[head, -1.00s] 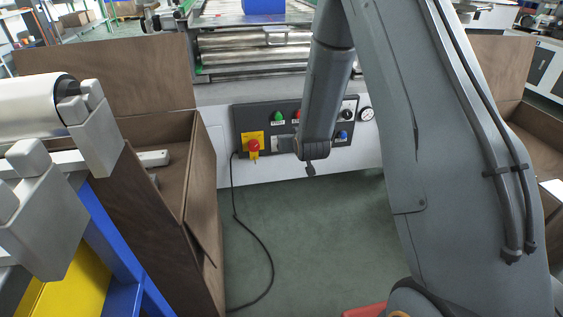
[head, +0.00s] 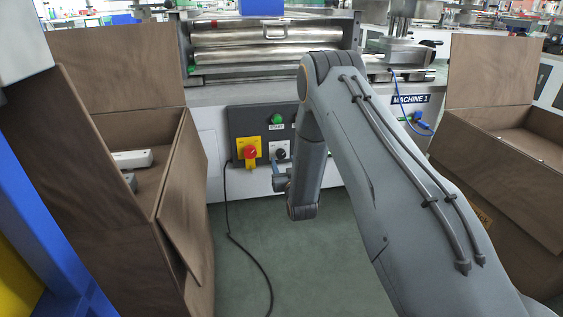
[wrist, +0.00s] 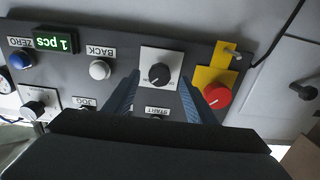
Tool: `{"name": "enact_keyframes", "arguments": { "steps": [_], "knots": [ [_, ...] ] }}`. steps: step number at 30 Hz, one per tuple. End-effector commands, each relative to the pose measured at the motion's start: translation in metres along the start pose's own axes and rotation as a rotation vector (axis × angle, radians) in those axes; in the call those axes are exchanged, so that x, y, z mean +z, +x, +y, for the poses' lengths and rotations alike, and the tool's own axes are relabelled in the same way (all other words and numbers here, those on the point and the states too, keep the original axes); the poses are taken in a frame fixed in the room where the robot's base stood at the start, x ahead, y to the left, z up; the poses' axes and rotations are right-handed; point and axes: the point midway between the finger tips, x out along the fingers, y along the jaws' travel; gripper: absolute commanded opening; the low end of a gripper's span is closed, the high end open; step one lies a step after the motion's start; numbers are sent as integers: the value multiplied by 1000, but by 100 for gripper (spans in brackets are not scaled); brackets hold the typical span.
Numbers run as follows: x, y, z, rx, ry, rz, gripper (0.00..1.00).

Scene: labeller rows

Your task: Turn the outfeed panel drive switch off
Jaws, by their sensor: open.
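The outfeed panel (head: 238,121) is a dark plate on the white machine front. It shows upside down in the wrist view (wrist: 205,52). Contact cannot be told. In the head view my gripper (head: 280,180) hangs just below the switch.
A red emergency stop (wrist: 217,96) on a yellow plate is close beside one finger. A white BACK button (wrist: 99,69), a blue ZERO button (wrist: 20,60) and a green display (wrist: 55,40) share the panel.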

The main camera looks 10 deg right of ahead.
Motion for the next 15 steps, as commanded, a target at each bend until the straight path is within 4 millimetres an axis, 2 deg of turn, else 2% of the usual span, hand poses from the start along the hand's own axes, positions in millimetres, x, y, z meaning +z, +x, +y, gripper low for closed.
{"name": "enact_keyframes", "arguments": {
  "steps": [6, 15],
  "knots": [
    [2, 30, 0, 0, 0, 1, 50],
    [0, 40, 0, 0, 0, -2, 50]
  ]
}}
